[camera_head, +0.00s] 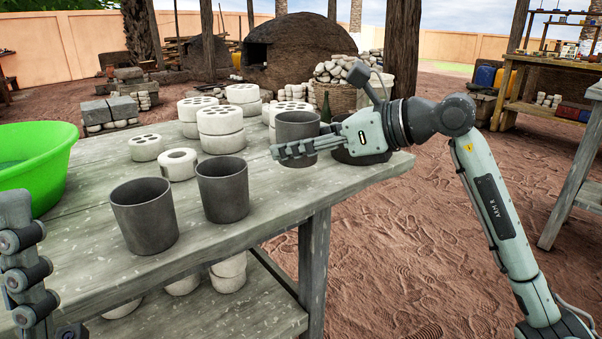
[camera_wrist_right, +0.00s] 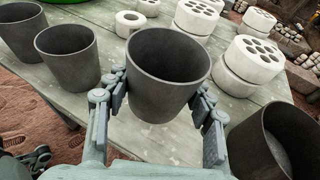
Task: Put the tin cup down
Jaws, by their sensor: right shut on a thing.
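A dark grey tin cup (camera_head: 296,125) is upright between the fingers of my right gripper (camera_head: 298,148), at the right part of the table (camera_head: 270,205). In the right wrist view the same cup (camera_wrist_right: 165,95) has a finger pressed on either side, and its open mouth looks empty. I cannot tell whether its base touches the table or hangs just above it. Two similar cups (camera_head: 145,218) (camera_head: 223,190) stand upright near the table's front edge. My left gripper (camera_head: 25,265) shows only in part at the left edge, and its fingertips are hidden.
A dark round vessel (camera_wrist_right: 268,145) stands close to the right of the held cup. White perforated blocks (camera_head: 220,128) stand behind, some stacked, and a white ring (camera_head: 178,164) lies before them. A green basin (camera_head: 35,160) is at the left. Bare tabletop lies right of the front cups.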

